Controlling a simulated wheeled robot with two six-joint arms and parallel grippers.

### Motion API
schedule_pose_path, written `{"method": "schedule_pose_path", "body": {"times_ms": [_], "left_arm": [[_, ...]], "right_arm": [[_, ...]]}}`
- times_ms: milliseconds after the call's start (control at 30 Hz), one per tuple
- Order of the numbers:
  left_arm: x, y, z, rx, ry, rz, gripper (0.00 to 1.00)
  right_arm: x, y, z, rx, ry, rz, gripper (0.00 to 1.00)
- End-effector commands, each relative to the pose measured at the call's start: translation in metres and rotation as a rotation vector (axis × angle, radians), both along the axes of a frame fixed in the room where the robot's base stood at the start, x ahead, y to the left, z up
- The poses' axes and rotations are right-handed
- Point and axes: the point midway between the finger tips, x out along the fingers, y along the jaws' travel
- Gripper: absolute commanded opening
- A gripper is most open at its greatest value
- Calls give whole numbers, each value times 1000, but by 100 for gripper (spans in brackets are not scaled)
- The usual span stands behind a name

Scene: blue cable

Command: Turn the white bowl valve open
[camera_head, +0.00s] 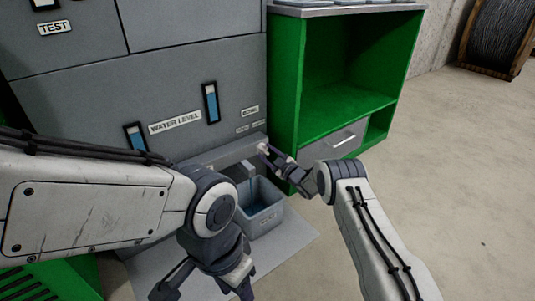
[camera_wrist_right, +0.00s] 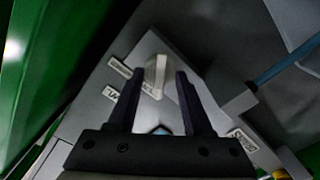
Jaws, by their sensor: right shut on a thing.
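The white valve knob (camera_wrist_right: 157,72) sits on a grey panel and lies between the two dark fingers of my right gripper (camera_wrist_right: 159,82) in the right wrist view. My right gripper is shut on the knob. In the head view the small white knob (camera_head: 263,148) shows at the tips of my right gripper (camera_head: 268,155), at the right end of the machine's grey ledge. My left gripper (camera_head: 205,288) hangs low at the bottom of the head view, with its fingers apart and nothing seen between them, away from the valve.
The grey machine (camera_head: 190,60) has blue level gauges. A green cabinet (camera_head: 284,80) stands right of the valve. The concrete floor (camera_head: 460,170) at right is clear.

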Motion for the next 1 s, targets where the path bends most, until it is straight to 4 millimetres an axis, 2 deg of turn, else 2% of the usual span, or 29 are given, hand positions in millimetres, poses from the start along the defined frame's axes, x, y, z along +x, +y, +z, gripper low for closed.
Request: {"method": "schedule_pose_path", "body": {"times_ms": [367,867,900,933,967,1000], "left_arm": [[0,0,1,0,0,0,50],[0,0,1,0,0,0,50],[0,0,1,0,0,0,50],[0,0,1,0,0,0,50],[0,0,1,0,0,0,50],[0,0,1,0,0,0,50]], "right_arm": [[-1,0,-1,-110,-79,1,0],[-1,0,-1,-124,-88,1,0],[-1,0,-1,-124,-88,1,62],[-1,0,-1,-124,-88,1,73],[-1,0,-1,-124,-88,1,80],[-1,0,-1,-124,-88,1,80]]}}
